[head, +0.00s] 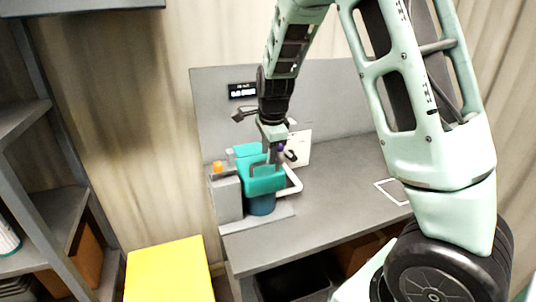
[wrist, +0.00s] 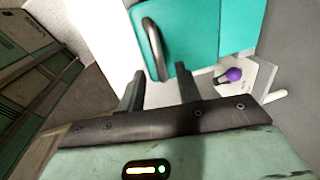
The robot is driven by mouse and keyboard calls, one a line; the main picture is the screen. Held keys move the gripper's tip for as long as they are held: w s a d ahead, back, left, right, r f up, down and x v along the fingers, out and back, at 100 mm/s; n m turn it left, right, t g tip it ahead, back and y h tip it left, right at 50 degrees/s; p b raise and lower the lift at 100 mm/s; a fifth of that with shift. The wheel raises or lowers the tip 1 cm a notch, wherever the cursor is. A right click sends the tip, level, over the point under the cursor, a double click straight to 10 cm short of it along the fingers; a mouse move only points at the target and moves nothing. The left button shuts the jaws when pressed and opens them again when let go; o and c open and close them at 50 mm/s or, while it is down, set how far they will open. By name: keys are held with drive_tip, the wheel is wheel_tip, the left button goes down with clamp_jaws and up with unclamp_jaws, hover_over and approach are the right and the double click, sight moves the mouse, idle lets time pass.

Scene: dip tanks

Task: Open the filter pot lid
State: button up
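The filter pot stands at the left end of the grey bench, with a teal upper part (head: 264,186) that I take to be its lid and a dark blue body (head: 261,205) below. In the wrist view the teal lid (wrist: 205,30) fills the top, with a curved grey handle (wrist: 155,48) on it. My gripper (head: 271,155) is over the pot in the head view. In the wrist view the gripper (wrist: 160,89) is open, its fingers apart and empty, with the handle just beyond the fingertips. Whether the fingers touch the lid cannot be told.
A grey box with an orange button (head: 217,167) stands left of the pot. A purple knob (wrist: 233,74) on a pale fitting is right of the fingers. A back panel (head: 330,95) rises behind. A yellow-topped block (head: 170,272) stands in front at left.

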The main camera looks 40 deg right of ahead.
drive_tip(key=shift+w+d+f, duration=0.1)
drive_tip(key=shift+w+f, duration=0.1)
drive_tip(key=shift+f, duration=0.8)
clamp_jaws()
drive_tip(key=shift+r, duration=0.15)
